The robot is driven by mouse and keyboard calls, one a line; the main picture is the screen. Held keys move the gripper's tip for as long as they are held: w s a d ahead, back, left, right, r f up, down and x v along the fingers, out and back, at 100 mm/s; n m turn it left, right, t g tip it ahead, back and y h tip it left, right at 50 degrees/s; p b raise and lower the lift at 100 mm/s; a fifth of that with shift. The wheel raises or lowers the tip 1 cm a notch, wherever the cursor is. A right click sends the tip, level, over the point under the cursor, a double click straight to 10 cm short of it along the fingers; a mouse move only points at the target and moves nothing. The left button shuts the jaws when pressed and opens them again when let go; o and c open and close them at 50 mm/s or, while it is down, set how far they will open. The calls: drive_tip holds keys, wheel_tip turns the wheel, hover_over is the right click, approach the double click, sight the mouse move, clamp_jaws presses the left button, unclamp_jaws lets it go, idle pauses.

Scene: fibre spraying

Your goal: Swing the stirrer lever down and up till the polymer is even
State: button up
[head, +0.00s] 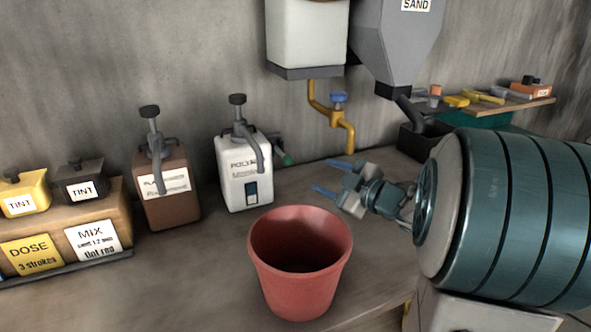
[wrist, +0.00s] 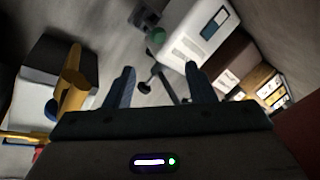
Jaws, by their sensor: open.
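The white polymer jug (head: 243,190) stands on the bench against the wall, with a dark pump on top and a dark window in its front. The stirrer lever's green grip (head: 285,158) sticks out from the jug's right side. My gripper (head: 335,176) is open and empty to the right of the green grip, apart from it, with its blue fingers pointing left towards it. In the wrist view the open fingers (wrist: 160,82) show below the green grip (wrist: 155,36) and the white jug (wrist: 207,30).
A red bucket (head: 300,262) stands in front of my gripper. A brown jug (head: 168,195) and tint bottles (head: 80,187) are at left. A yellow pipe with a blue tap (head: 338,104) hangs above my gripper. The grey sand hopper (head: 398,40) is at upper right.

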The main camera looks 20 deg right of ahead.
sight(292, 162)
drive_tip(key=w+a+m, duration=0.2)
drive_tip(key=w+m, duration=0.1)
drive_tip(key=w+a+f+m+t+b, duration=0.1)
drive_tip(key=w+m, duration=0.2)
drive_tip(key=w, duration=0.1)
drive_tip(key=w+a+m+b, duration=0.1)
drive_tip(key=w+a+m, duration=0.1)
drive_tip(key=w+m, duration=0.2)
drive_tip(key=shift+a+f+t+h, duration=0.25)
drive_tip(key=shift+a+t+h, duration=0.05)
drive_tip(key=shift+t+h, duration=0.1)
clamp_jaws()
